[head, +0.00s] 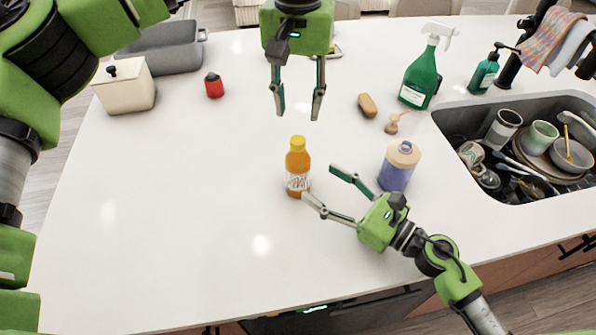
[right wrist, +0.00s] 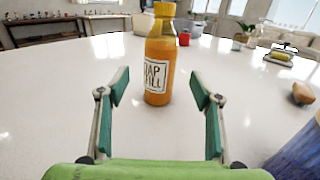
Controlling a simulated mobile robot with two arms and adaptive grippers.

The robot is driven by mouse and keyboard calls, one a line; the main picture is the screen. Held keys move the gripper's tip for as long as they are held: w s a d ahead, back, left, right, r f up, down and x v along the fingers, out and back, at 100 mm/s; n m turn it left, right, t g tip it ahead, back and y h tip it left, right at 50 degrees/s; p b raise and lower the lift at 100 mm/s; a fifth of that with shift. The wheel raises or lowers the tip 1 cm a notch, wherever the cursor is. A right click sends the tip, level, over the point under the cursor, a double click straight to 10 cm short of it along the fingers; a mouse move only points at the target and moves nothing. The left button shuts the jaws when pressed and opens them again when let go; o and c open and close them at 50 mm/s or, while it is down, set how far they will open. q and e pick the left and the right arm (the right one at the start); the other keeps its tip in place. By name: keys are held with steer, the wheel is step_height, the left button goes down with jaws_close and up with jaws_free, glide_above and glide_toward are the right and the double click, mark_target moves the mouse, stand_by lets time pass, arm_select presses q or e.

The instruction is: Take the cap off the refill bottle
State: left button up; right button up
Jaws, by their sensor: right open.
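The refill bottle (head: 298,172) is a small amber bottle with a white label and a yellow cap (head: 298,143), upright on the white counter. It also shows in the right wrist view (right wrist: 157,75), straight ahead between the fingers and a little beyond their tips. My right gripper (head: 318,182) is open; in the head view its fingers point left toward the bottle's lower body, with one fingertip close to it. I cannot tell if they touch. My left gripper (head: 297,108) is open and empty, pointing down, behind and above the bottle.
A purple bottle with a beige cap (head: 400,166) stands close behind my right gripper. A green spray bottle (head: 420,75), a sponge (head: 367,105) and a sink full of dishes (head: 470,125) are at right. A red item (head: 214,86) stands back left. The front left counter is clear.

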mark_target(298, 139)
arm_select(q)
steer(key=shift+w, duration=0.1)
arm_select(e)
steer(key=f, duration=0.2)
steer(key=shift+w+a+f, duration=0.3)
steer(key=shift+w+f, duration=0.05)
steer(key=shift+f, duration=0.05)
steer(key=x, duration=0.5)
steer(key=shift+w+a, duration=0.55)
steer(key=shift+a, duration=0.15)
jaws_close()
arm_select(q)
steer(key=shift+d+f+m, duration=0.1)
steer(key=shift+m, duration=0.9)
steer(key=shift+f+m, duration=0.1)
steer(key=shift+m, duration=1.1)
steer(key=shift+f, duration=3.85)
